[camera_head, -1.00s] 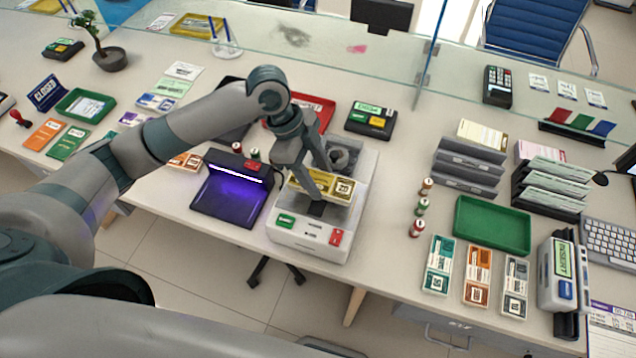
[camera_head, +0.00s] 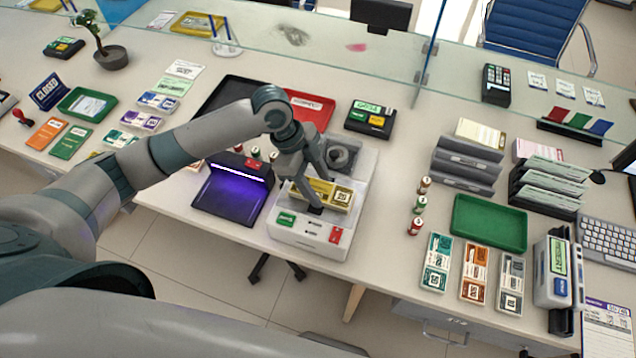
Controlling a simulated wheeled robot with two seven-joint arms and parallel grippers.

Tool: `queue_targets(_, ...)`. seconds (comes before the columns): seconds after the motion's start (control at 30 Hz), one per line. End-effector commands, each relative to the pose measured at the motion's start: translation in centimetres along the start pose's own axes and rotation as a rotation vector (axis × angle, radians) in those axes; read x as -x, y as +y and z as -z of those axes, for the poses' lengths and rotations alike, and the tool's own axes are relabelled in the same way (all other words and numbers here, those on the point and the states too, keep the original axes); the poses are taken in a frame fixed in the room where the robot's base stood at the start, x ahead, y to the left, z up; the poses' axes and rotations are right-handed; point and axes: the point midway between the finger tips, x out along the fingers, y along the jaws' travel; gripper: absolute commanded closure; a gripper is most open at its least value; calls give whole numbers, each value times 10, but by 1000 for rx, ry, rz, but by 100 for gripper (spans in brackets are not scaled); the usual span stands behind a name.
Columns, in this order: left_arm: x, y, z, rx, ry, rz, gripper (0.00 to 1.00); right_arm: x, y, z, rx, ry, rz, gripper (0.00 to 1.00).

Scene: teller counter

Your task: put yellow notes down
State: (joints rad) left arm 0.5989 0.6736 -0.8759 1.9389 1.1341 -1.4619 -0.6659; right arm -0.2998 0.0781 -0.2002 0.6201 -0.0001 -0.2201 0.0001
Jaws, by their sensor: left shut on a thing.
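The yellow notes (camera_head: 339,196) are a banded stack lying across the white note machine (camera_head: 312,236). The machine has a green label and a red label on its front. My left gripper (camera_head: 316,205) comes down from above and is shut on the yellow notes, over the machine's top. The gripper partly hides the stack. I cannot tell whether the notes rest on the machine or hang just above it. My right gripper does not show.
Left of the machine stands a dark device with a purple-lit plate (camera_head: 228,199). Red and black trays lie behind. To the right are small colored rolls (camera_head: 420,204), an empty green tray (camera_head: 490,223) and several note stacks (camera_head: 474,272). A glass screen (camera_head: 330,50) runs along the back.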

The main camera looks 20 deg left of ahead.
Motion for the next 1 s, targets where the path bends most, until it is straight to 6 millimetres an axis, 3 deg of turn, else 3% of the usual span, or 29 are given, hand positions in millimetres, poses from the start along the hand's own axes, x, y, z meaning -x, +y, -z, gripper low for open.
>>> queue_targets(0.07,-2,0,-1,1,0,0,81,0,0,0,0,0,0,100)
queue_targets(0.1,-2,0,-1,1,0,-1,51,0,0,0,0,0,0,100)
queue_targets(0.17,-2,0,-1,1,0,0,37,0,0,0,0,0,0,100)
queue_targets(0.2,-2,0,-1,1,0,0,35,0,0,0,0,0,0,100)
queue_targets(0.67,5,-1,0,0,0,1,35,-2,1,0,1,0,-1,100)
queue_targets(1.0,51,-2,-1,0,-2,4,35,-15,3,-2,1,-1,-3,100)
